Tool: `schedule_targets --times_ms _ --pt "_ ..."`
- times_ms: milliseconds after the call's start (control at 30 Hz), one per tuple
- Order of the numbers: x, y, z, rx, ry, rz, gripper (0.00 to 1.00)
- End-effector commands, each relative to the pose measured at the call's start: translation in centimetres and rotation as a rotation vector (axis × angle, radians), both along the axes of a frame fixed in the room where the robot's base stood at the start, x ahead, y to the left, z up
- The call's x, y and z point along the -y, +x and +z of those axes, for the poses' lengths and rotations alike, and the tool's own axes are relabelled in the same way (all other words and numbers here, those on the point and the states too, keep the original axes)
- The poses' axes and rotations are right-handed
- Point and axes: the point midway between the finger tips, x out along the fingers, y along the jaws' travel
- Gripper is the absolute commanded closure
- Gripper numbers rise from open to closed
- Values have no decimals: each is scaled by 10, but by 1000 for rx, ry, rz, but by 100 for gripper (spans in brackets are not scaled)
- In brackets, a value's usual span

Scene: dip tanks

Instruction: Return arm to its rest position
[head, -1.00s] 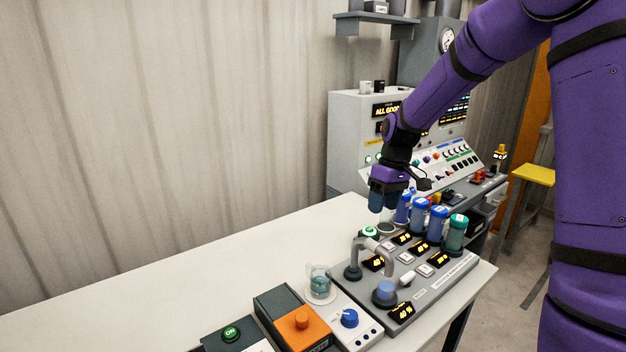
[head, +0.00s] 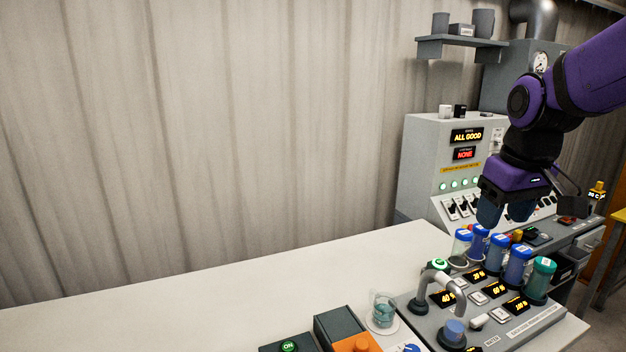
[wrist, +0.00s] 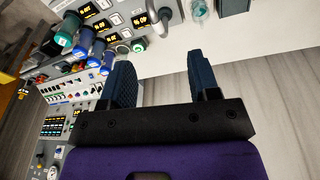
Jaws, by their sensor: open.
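My purple arm reaches in from the right in the head view. My gripper (head: 505,212) points down with its two blue fingers apart and nothing between them. It hangs in the air above and behind the row of capped canisters (head: 517,266). In the wrist view my gripper (wrist: 178,78) also shows open and empty, with the white table and the grey wall beyond the fingers.
A grey dispensing station (head: 480,325) with lit displays and a curved spout stands on the white table (head: 250,300). A glass beaker (head: 383,312) and an orange-topped box (head: 355,343) are beside it. A control cabinet (head: 425,160) stands behind. The table's left side is clear.

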Motion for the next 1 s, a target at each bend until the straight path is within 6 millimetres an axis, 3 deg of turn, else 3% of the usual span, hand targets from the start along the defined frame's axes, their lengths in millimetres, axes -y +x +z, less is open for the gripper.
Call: schedule_targets --times_ms 233,600,800,1000 --pt "-4 -54 21 95 0 -65 44" --pt "-4 -128 30 225 46 -156 44" --pt "-3 -150 28 265 72 -184 44" --pt "-3 -155 27 273 79 -192 44"
